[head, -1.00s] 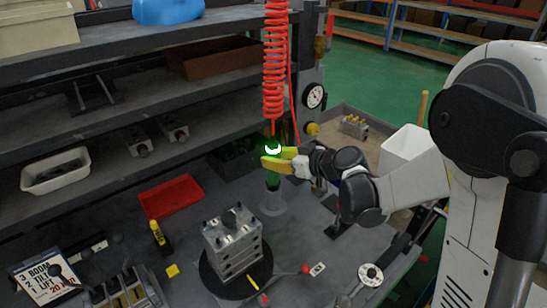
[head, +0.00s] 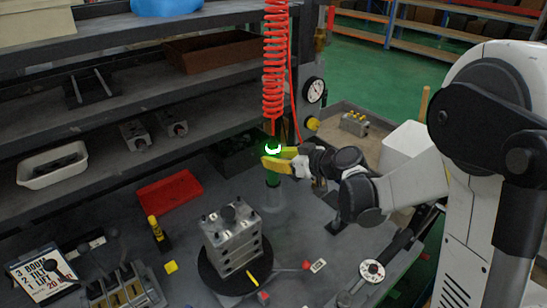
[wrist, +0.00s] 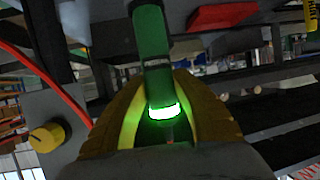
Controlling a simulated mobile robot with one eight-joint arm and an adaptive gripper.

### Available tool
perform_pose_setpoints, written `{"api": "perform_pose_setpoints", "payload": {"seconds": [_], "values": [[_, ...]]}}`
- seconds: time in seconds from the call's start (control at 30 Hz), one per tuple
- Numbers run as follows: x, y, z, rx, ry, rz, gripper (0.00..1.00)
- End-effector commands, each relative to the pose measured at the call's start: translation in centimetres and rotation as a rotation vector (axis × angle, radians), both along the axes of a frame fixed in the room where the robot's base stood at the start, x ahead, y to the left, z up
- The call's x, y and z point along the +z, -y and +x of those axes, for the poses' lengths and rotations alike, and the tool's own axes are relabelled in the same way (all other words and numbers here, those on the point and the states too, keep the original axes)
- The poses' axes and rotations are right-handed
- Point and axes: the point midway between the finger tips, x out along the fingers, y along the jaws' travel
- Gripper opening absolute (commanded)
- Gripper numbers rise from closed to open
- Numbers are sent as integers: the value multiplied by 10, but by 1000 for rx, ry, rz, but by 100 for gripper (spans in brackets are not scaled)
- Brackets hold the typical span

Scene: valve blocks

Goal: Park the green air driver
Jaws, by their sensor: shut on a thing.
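The green air driver (head: 272,164) hangs upright below a red coiled hose (head: 273,65), with a bright green-white ring lit near its top. My gripper (head: 274,161) comes from the right, its yellow fingers shut on the driver's upper part. In the wrist view, the driver (wrist: 151,45) lies between the two yellow fingers (wrist: 160,115).
A valve block stack (head: 233,240) stands on a round black plate in front. A red tray (head: 169,192) and a yellow-black marker (head: 157,232) lie to the left. Shelves (head: 120,120) rise behind. A pressure gauge (head: 314,90) and yellow knob (head: 312,124) are on a post just right of the hose.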

Motion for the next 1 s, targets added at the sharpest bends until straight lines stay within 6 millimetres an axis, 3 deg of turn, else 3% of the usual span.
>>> {"api": "perform_pose_setpoints", "payload": {"seconds": [0.07,0.1,0.13,0.57,1.0], "values": [[1,0,0,0,0,1,0],[1,0,0,0,0,1,43],[1,0,0,0,0,1,52],[4,7,-7,-1,0,-1,54],[38,65,-67,-4,0,1,54]]}}
